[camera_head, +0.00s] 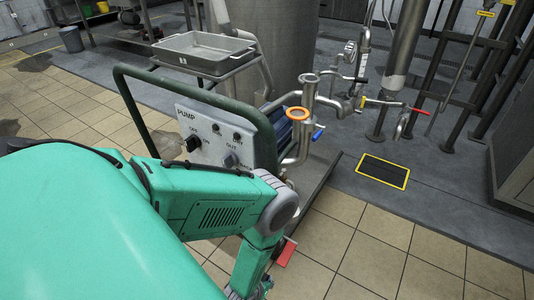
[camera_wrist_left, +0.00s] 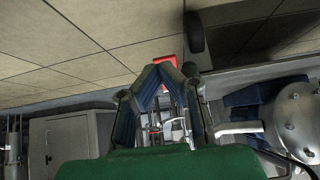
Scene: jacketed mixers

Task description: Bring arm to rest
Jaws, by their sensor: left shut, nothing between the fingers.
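My left arm (camera_head: 215,205), teal with a grey joint, comes in from the left and bends down at the bottom middle of the head view. Its lower end is cut by the frame's bottom edge. My left gripper shows in the wrist view (camera_wrist_left: 162,70); its two dark blue fingers lean together at their tips, shut with nothing between them. A red piece (camera_wrist_left: 168,60) shows at the fingertips, and I cannot tell whether it belongs to the gripper. My right gripper is in neither view.
A pump cart with a control panel (camera_head: 212,137) and green rail stands just beyond my arm. A grey tray (camera_head: 205,52) sits above it. Pipework with an orange ring (camera_head: 297,114) and a red-handled valve (camera_head: 395,105) stands to the right. Tiled floor (camera_head: 400,260) is clear at lower right.

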